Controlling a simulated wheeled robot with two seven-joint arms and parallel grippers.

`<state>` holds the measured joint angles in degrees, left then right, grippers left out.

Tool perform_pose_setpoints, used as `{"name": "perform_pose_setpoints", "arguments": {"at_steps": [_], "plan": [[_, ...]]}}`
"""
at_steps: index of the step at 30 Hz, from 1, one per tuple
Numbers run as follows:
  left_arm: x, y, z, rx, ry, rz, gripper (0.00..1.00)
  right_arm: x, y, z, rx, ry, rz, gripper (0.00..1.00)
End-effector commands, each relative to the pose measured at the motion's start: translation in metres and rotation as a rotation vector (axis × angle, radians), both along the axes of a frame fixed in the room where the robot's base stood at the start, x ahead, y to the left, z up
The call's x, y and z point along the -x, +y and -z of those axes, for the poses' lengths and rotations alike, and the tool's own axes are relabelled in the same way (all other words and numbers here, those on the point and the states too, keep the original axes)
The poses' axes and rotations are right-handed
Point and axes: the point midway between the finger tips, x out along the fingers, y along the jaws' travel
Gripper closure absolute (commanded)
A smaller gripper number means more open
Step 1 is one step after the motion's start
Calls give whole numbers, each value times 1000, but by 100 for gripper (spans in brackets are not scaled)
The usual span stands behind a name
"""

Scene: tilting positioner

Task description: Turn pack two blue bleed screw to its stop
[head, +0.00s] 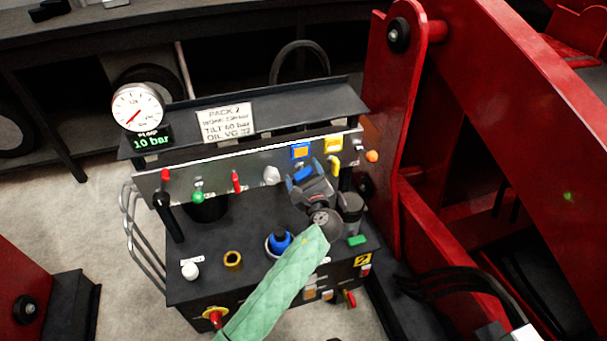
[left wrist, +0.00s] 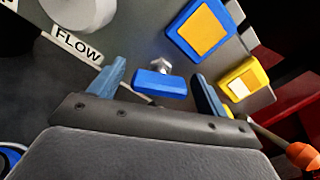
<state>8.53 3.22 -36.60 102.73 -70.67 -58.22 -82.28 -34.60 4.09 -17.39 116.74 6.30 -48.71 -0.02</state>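The blue bleed screw (left wrist: 160,83) has a flat blue handle on a short metal stem at the panel; it also shows in the head view (head: 303,174). My left gripper (head: 308,181) is in front of the panel of pack two, below the blue and yellow square parts. In the left wrist view my left gripper (left wrist: 157,90) is open, with one finger on each side of the blue handle. Gaps show between the handle and both fingers, so it is not clamped. My right gripper is in neither view.
A FLOW label (left wrist: 77,45) and a grey knob (head: 271,176) are left of the screw. A blue square (head: 300,151), a yellow square (head: 333,143) and an orange knob (head: 372,156) are close by. The gauge (head: 137,107) display reads 10 bar. Red frame (head: 398,130) stands right.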

Motion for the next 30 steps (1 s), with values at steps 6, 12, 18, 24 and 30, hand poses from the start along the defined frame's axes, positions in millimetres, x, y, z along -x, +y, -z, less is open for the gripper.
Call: {"name": "perform_pose_setpoints", "arguments": {"at_steps": [6,12,18,24,30], "plan": [[0,0,0,-1,0,0,24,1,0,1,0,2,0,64],[13,-5,1,0,0,1,24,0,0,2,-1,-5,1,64],[43,-14,2,1,2,0,24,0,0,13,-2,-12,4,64],[66,-22,1,1,2,1,24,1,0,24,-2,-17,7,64],[74,-24,0,0,0,0,24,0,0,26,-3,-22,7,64]]}}
